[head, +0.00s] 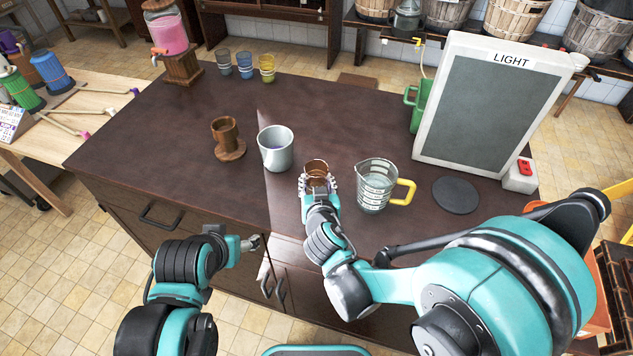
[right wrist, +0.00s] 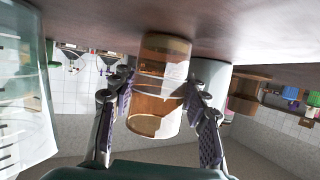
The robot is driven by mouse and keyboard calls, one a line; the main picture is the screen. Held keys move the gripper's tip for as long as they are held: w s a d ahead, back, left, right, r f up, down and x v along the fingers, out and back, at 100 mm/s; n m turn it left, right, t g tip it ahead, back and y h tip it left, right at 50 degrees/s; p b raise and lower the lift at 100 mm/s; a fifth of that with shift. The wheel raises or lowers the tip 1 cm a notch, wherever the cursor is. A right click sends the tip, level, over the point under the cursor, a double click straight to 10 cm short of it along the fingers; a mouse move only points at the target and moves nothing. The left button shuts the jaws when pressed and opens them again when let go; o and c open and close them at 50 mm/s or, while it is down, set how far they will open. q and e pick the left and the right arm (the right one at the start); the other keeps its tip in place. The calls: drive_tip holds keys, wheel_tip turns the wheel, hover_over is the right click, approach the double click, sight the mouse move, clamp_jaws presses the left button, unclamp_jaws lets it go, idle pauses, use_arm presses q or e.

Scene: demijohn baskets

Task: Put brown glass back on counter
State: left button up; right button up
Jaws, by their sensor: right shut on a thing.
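The brown glass (head: 317,168) is upright at the front middle of the dark counter (head: 330,118), between the grey pitcher and the measuring jug. My right gripper (head: 318,184) is shut on it from the front. In the right wrist view, which is upside down, the glass (right wrist: 160,112) sits between both fingers (right wrist: 160,88). Its base is at or very close to the counter (right wrist: 240,30); I cannot tell if it touches. My left gripper (head: 251,243) is low by the counter's front, near a drawer handle, with nothing visible in it; its finger opening is unclear.
A grey pitcher (head: 276,148) is left of the glass and a measuring jug (head: 374,190) is close on the right. A brown wooden stand (head: 227,140) is further left. A black disc (head: 455,195) lies before the LIGHT panel (head: 490,110). The counter behind is mostly clear.

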drive_tip(key=o, duration=1.3)
drive_tip(key=shift+f, duration=0.1)
drive_tip(key=shift+o, duration=0.2)
